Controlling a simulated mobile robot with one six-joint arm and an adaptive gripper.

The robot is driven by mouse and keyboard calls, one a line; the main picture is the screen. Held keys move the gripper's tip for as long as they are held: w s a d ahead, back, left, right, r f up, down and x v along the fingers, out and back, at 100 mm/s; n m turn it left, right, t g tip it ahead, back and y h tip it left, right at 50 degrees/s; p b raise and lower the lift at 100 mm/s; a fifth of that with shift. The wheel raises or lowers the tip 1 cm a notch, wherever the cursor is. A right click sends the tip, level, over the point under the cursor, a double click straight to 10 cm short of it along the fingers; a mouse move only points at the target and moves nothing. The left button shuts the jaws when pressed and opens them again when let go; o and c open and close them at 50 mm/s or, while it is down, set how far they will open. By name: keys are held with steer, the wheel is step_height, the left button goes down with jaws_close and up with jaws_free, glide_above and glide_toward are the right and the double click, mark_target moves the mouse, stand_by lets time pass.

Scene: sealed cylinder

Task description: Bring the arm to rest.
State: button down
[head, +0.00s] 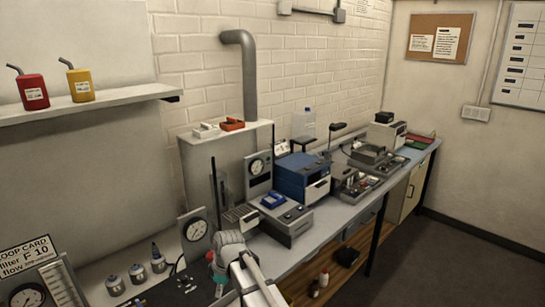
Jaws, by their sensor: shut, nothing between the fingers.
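Part of my white arm (252,282) rises from the bottom edge of the head view to a rounded grey-white joint (229,239). The arm lies in front of the near end of the bench. The fingers of my gripper do not show; they are hidden behind the arm or outside the picture. Nothing is seen held by the arm.
The long grey bench (312,243) carries a blue instrument (301,176), a grey unit (287,222) and dial gauges (194,229). Small bottles (138,273) stand at lower left. Bottles sit on a wooden lower shelf (300,284). Dark floor (430,265) at right is clear.

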steer(key=s+d+m, duration=0.2)
steer(key=d+m, duration=0.3)
steer(key=d, duration=0.6)
steer(key=s+d+f+m+h+b, duration=0.1)
steer(key=s+d+m, duration=0.2)
steer(key=d+m, duration=0.3)
steer(key=s+d+f+m+h, duration=0.1)
steer(key=s+d+m, duration=0.2)
steer(key=d, duration=1.3)
steer(key=shift+d+m+t, duration=0.2)
steer(key=shift+m+t, duration=0.2)
steer(key=shift+m, duration=0.8)
steer(key=c, duration=1.4)
jaws_free()
steer(key=c, duration=0.6)
jaws_free()
